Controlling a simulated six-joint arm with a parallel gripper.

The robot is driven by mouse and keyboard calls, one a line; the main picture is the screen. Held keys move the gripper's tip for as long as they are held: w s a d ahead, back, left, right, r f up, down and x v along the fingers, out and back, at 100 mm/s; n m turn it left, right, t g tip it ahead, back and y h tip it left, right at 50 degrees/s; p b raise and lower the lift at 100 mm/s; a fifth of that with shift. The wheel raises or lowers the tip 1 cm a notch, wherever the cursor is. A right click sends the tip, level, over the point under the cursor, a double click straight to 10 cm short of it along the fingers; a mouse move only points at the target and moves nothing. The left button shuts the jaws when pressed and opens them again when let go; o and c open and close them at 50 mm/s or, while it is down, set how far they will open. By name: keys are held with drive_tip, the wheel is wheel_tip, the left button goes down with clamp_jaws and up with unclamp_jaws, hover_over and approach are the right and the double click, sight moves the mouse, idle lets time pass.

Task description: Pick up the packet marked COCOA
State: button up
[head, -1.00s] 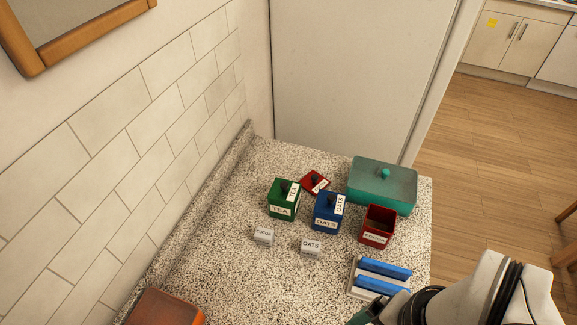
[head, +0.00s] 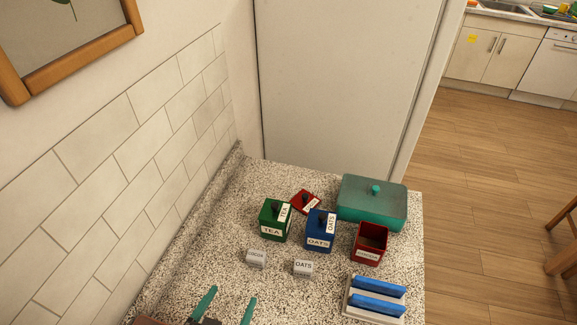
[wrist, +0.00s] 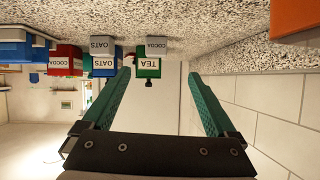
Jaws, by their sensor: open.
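The small grey-white packet marked COCOA (head: 257,257) stands on the speckled counter in front of the green TEA canister (head: 275,219). In the upside-down wrist view the COCOA packet (wrist: 156,46) stands ahead, between the lines of my fingers. A similar packet marked OATS (head: 303,267) stands to its right. The red COCOA canister (head: 368,245) is open on top, and a red lid (head: 305,202) lies behind the TEA and OATS canisters. My gripper (head: 232,293) is open and empty, its green fingers apart, short of the packet on the near side.
The blue OATS canister (head: 320,230) stands behind the packets. A teal lidded box (head: 372,203) is at the back right. A rack with blue bars (head: 377,297) is at the front right. A tiled wall (head: 90,190) borders the left. The counter left of the packets is clear.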

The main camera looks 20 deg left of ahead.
sight(255, 258)
drive_tip(key=shift+s+d+n+t, duration=0.15)
drive_tip(key=shift+s+n+t, duration=0.15)
drive_tip(key=shift+n+t, duration=0.1)
drive_tip(key=x, duration=1.5)
drive_tip(key=shift+w+d, duration=0.1)
drive_tip(key=shift+w, duration=0.2)
drive_tip(key=shift+r, duration=0.1)
drive_tip(key=c, duration=1.4)
